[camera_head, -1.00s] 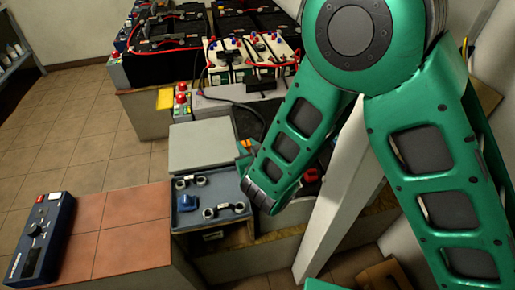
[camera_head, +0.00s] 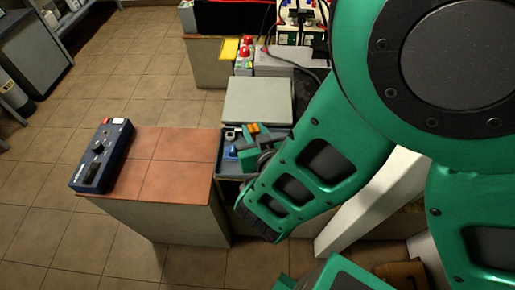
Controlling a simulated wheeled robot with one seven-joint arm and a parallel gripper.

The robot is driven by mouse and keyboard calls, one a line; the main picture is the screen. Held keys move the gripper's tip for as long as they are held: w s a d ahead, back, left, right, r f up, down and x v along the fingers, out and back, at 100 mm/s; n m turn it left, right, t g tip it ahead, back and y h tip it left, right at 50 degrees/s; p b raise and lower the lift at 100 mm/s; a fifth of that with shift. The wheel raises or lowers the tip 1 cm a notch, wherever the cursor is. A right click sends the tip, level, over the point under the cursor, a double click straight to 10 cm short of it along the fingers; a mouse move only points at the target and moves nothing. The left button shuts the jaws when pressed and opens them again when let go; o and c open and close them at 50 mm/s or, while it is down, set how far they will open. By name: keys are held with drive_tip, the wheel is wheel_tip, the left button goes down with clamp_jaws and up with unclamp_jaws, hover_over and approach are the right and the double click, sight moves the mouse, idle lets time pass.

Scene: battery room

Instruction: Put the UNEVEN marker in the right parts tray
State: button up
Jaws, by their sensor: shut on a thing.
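A blue-grey parts tray (camera_head: 231,167) lies beyond the tiled counter, left of my forearm. It holds a blue part (camera_head: 230,152) and a grey ring-shaped clamp (camera_head: 229,136). I see only this one tray, so I cannot tell from the view whether it is the right one. My gripper (camera_head: 252,146), with orange and teal parts, is over the tray's right side, partly hidden behind my green forearm. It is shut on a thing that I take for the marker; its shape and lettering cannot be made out.
A tiled counter (camera_head: 165,165) carries a dark blue meter box (camera_head: 102,155) at its left. A pale grey box (camera_head: 258,99) stands just behind the tray. Open floor lies at the left.

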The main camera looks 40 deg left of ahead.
drive_tip(key=shift+n+g, duration=0.3)
drive_tip(key=shift+n, duration=0.1)
drive_tip(key=w+d+f, duration=0.1)
drive_tip(key=w+f, duration=0.1)
drive_tip(key=w+d+f, duration=0.1)
drive_tip(key=w+f, duration=0.2)
drive_tip(key=w+d+f, duration=0.1)
drive_tip(key=w+f, duration=0.1)
drive_tip(key=w, duration=0.1)
drive_tip(key=shift+d+f, duration=0.2)
drive_tip(key=shift+d, duration=0.1)
drive_tip(key=shift+w+f, duration=0.1)
drive_tip(key=shift+f, duration=1.9)
drive_tip(key=shift+f, duration=0.15)
drive_tip(key=o, duration=1)
